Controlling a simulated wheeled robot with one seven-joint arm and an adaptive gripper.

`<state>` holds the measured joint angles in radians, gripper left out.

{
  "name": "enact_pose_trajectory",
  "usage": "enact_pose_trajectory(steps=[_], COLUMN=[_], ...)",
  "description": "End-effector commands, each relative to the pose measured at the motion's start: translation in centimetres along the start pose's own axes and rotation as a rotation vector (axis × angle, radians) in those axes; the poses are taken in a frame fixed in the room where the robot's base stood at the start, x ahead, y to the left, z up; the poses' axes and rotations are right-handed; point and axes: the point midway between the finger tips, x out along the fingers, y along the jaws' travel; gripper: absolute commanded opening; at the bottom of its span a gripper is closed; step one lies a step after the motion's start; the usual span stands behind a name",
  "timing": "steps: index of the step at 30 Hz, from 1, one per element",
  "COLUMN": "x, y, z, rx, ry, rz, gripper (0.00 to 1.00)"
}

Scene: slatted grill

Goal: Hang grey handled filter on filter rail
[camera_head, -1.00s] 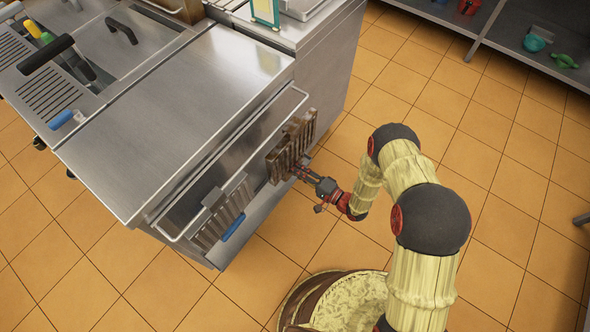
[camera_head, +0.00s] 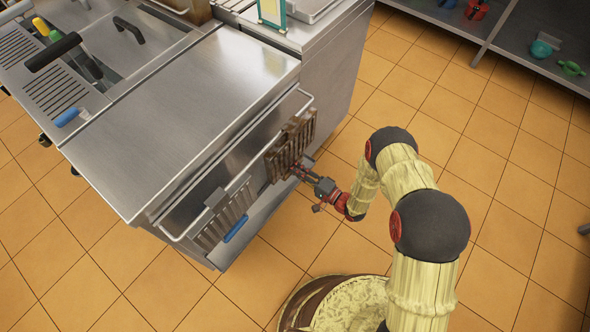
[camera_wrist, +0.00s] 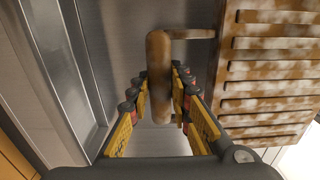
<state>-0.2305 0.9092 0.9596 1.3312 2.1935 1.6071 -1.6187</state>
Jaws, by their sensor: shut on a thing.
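My gripper (camera_head: 299,171) is shut on the handle of a brown-stained slatted filter (camera_head: 287,151). In the wrist view the rounded, rusty-looking handle (camera_wrist: 158,75) lies between the two fingers (camera_wrist: 159,92), and the slats (camera_wrist: 270,80) are to the right. The filter is upright at the front of the steel appliance and overlaps the filter rail (camera_head: 253,160) near its far right end. I cannot tell whether it is hooked on the rail or only beside it. Its rail-facing side is hidden.
Another slatted filter (camera_head: 212,226) with a blue handle (camera_head: 236,229) is on the rail's near left part. The steel worktop (camera_head: 190,115) above is clear. A shelf (camera_head: 520,50) with coloured items stands at the top right. Tiled floor in front is open.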

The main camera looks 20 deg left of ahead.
Motion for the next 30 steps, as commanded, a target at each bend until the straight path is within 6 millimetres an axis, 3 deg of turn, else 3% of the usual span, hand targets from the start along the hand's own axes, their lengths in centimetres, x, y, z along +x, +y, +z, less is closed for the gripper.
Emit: enact_pose_trajectory(steps=[30], x=[1.9], y=[-0.1], z=[-0.1], rx=[-0.001], ry=[-0.001], rz=[-0.002], gripper=[0.0])
